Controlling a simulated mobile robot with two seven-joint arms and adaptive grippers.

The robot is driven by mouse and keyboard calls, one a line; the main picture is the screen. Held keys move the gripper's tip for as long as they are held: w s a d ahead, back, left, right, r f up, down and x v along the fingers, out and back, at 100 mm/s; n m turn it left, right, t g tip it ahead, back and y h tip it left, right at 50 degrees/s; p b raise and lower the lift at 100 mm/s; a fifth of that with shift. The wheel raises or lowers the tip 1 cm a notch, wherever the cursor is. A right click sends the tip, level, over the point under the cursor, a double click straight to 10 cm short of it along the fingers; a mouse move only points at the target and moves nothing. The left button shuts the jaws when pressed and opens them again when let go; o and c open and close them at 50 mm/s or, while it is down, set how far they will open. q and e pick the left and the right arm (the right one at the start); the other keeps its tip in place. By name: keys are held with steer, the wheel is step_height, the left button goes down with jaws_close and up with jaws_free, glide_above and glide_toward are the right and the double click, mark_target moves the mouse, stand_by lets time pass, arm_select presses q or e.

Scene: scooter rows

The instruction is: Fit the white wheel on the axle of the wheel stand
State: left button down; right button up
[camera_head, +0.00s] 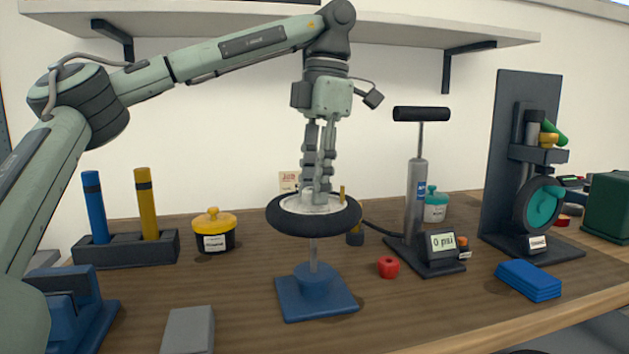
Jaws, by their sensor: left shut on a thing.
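The white wheel (335,222) has a black tyre and a pale hub. It lies level, directly above the wheel stand (317,293), which has a blue square base and a thin upright axle (314,253). I cannot tell whether the axle has entered the hub. My left gripper (318,198) points straight down over the wheel and is shut on its hub. My right gripper is not in view.
A pump (416,195) with a gauge reading 0 psi (441,245) stands right of the wheel. A red object (388,267) and a blue block (528,280) lie nearby. A yellow-lidded pot (213,232) stands left. A shelf (400,27) runs above the arm.

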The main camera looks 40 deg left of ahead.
arm_select(q)
steer(key=shift+f, duration=0.25)
steer(key=shift+f+b, duration=2.6)
steer(key=shift+f, duration=1.55)
steer(key=c, duration=1.1)
jaws_free()
steer(key=shift+o, duration=0.2)
steer(key=r, duration=0.8)
steer(key=w+r, duration=0.1)
steer(key=r, duration=0.3)
steer(key=shift+w+d, duration=0.1)
steer(key=shift+d, duration=0.25)
